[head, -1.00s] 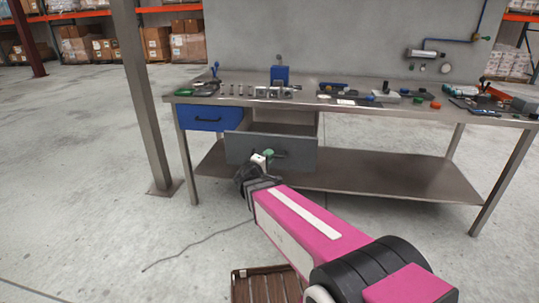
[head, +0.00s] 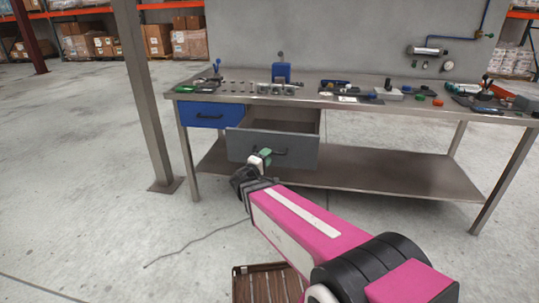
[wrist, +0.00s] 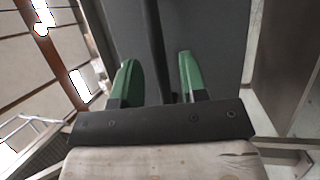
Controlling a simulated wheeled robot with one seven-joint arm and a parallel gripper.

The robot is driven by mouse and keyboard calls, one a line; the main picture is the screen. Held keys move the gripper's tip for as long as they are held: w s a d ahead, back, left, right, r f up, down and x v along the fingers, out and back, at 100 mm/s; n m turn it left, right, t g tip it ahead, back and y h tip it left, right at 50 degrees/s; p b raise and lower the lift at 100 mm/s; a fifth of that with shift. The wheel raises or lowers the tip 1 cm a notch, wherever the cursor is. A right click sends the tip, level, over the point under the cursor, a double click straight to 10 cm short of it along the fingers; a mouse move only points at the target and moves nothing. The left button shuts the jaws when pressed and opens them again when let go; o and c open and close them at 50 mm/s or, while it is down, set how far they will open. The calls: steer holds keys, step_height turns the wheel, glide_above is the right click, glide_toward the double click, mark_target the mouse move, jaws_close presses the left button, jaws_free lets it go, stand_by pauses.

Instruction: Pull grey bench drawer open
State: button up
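The grey bench drawer (head: 305,158) stands pulled out from under the workbench, and its inside shows from above. Its dark bar handle (head: 280,152) is on the front face. My gripper (head: 264,155) is in front of the drawer face, at the left end of the handle. In the wrist view my gripper (wrist: 158,80) has its two green fingers spread apart. The dark handle (wrist: 155,45) runs between them, with a gap on each side, in front of the grey drawer face (wrist: 215,40).
The workbench top (head: 310,102) carries several tools and parts. A closed blue drawer (head: 208,115) is left of the grey one. A steel post (head: 146,100) stands at the left. A brown slatted crate (head: 268,284) is on the floor below my arm.

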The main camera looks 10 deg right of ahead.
steer(key=v, duration=0.8)
steer(key=shift+d, duration=0.1)
steer(key=s+d+f+m+g+y, duration=0.9)
steer(key=d+f+g+y, duration=0.4)
steer(key=f+g, duration=0.1)
steer(key=shift+s+f+g, duration=0.25)
steer(key=shift+f+g, duration=0.15)
steer(key=shift+g, duration=0.1)
